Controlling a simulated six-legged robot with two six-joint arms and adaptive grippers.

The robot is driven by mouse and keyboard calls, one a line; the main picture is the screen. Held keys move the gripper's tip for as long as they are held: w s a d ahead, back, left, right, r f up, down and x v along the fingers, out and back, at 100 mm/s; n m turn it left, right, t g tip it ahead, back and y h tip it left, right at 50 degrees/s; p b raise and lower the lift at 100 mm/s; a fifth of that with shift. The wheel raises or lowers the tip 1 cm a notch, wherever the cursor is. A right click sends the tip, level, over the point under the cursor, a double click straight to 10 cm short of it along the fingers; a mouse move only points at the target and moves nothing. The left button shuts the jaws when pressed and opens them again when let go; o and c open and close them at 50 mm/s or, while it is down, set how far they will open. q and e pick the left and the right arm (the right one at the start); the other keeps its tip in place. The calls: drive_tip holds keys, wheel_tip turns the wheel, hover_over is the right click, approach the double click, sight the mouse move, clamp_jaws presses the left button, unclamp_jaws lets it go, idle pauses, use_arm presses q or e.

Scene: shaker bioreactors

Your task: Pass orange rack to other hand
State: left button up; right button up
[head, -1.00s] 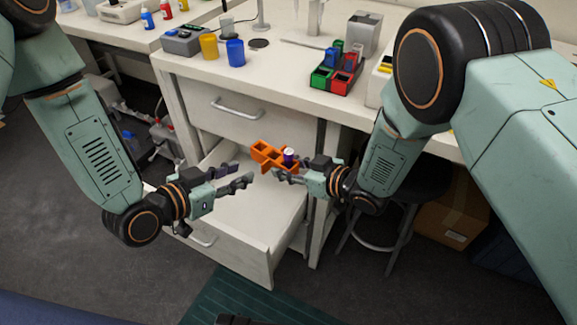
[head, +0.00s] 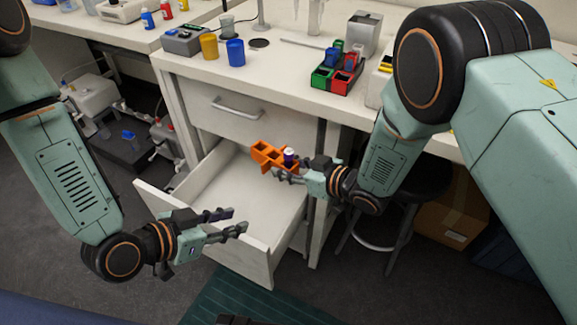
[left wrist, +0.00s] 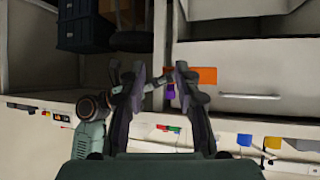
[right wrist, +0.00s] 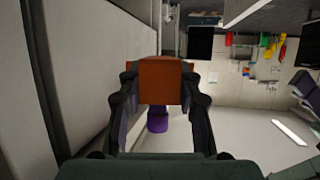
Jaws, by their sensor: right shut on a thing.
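The orange rack (head: 268,155) is held in the air above the open drawer, with a purple-bodied, white-capped vial (head: 290,155) at its right end. My right gripper (head: 278,172) is shut on the rack's right end. In the right wrist view the rack (right wrist: 160,80) sits between the fingers, with the purple vial (right wrist: 157,122) below it. My left gripper (head: 238,221) is open and empty, lower and to the left of the rack, apart from it. In the left wrist view the rack (left wrist: 205,76) shows beyond the fingers, partly hidden by the right one.
The open white drawer (head: 215,190) lies below both grippers. The bench top (head: 270,75) above it carries blue and yellow cups (head: 235,52) and a red and green rack (head: 337,75). A black stool (head: 420,185) stands at the right.

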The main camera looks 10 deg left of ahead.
use_arm(q)
drive_tip(key=s+a+f+n+g+y, duration=0.3)
drive_tip(key=s+f+n+g, duration=0.1)
drive_tip(key=s, duration=0.5)
drive_tip(key=s+a+f+n+g+y, duration=0.3)
drive_tip(key=s+f, duration=0.4)
drive_tip(key=s, duration=0.3)
drive_tip(key=shift+a+f+n+g+y, duration=0.25)
drive_tip(key=shift+n+g+y, duration=0.2)
drive_tip(key=shift+g, duration=0.45)
drive_tip(key=shift+s, duration=0.1)
